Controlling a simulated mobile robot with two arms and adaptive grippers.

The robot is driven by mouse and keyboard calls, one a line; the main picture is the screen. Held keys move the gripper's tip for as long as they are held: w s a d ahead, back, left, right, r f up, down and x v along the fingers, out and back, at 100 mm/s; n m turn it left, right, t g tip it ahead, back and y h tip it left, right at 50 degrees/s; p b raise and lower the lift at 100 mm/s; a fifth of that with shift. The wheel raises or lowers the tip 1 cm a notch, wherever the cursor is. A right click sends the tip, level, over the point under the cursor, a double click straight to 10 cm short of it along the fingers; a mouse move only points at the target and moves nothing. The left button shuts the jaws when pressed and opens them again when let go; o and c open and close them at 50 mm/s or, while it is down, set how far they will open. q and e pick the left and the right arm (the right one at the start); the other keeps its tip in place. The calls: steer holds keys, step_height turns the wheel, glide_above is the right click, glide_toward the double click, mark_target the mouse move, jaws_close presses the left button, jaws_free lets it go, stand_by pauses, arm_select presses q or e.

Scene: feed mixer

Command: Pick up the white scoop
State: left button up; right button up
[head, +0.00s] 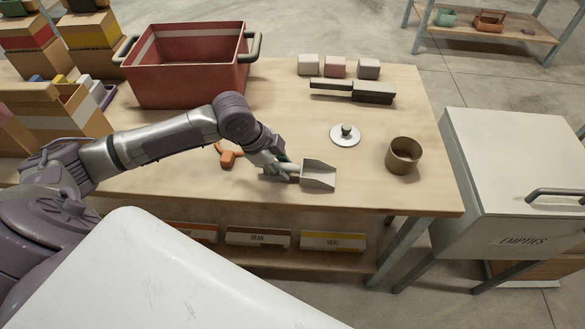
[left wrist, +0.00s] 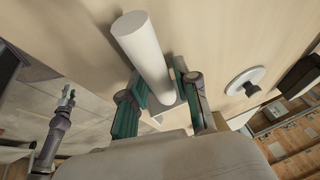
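The white scoop (head: 319,175) is at the front part of the wooden table in the head view, its square pan pointing right. My left gripper (head: 284,168) is at its handle, on the left of the pan. In the left wrist view, the thick white handle (left wrist: 143,48) lies between the teal finger pads of my left gripper (left wrist: 160,92), which appear to press on both its sides. Much of the pan is hidden there. What looks like my right gripper (left wrist: 68,98) shows small at the left of that view, away from the table; its fingers are unclear.
A red bin (head: 187,72) stands behind my left arm. An orange object (head: 229,157) lies left of the gripper. A white EMPTIES chest (head: 515,160) stands right of the table.

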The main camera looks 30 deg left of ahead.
mark_target(294, 165)
arm_select(q)
jaws_close()
steer(key=shift+r, duration=0.1)
steer(key=shift+r, duration=0.5)
steer(key=r, duration=0.2)
steer(key=d+r, duration=0.1)
steer(key=shift+d+r, duration=0.15)
steer(key=shift+r, duration=0.2)
steer(key=d+r, duration=0.6)
steer(key=d, duration=0.4)
steer(key=shift+s+d, duration=0.2)
steer(key=shift+s, duration=0.05)
